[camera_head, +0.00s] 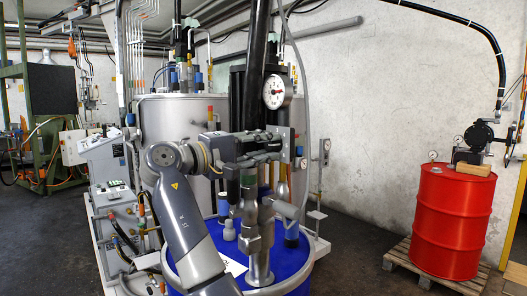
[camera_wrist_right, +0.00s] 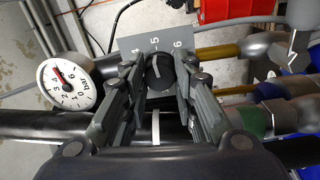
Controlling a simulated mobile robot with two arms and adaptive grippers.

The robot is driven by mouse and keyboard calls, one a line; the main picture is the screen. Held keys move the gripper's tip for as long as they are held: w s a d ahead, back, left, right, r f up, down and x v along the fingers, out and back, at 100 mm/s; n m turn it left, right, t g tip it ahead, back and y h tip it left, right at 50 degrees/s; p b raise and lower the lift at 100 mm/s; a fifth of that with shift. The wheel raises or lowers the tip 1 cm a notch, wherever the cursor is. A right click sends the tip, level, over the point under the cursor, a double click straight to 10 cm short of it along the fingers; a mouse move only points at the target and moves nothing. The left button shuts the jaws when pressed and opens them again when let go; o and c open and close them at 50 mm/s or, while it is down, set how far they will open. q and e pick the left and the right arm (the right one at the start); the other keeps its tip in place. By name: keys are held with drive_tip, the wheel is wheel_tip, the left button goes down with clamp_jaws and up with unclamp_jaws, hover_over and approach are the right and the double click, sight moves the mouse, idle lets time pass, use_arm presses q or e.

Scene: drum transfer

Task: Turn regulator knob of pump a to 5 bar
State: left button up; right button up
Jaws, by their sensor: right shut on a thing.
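The regulator knob (camera_wrist_right: 161,72) is round and black with a pale pointer mark. It sits in front of a grey scale plate (camera_wrist_right: 150,44) showing 4, 5 and 6. The pointer lies close to the 5. My right gripper (camera_wrist_right: 160,80) has its fingers on both sides of the knob and is shut on it. In the head view my right gripper (camera_head: 285,146) is at the pump column above the blue drum (camera_head: 300,284); the knob is not clear there. A round white gauge (camera_head: 276,93) with a red needle is beside it, also in the wrist view (camera_wrist_right: 68,84).
A red drum (camera_head: 452,222) stands on a wooden pallet (camera_head: 400,254) at the right, with a black pump (camera_head: 480,136) on top. A large grey tank (camera_head: 165,115) is behind the arm. Pipes and hoses crowd the gripper. The floor between the drums is partly clear.

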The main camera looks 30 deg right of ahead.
drive_tip(key=shift+f+m, duration=0.1)
drive_tip(key=shift+m, duration=0.6)
drive_tip(key=o, duration=0.8)
drive_tip(key=shift+o, duration=1.4)
drive_tip(key=shift+a, duration=0.1)
drive_tip(key=s+a, duration=0.1)
drive_tip(key=a, duration=1.1)
drive_tip(key=shift+f, duration=0.2)
drive_tip(key=shift+d, duration=0.1)
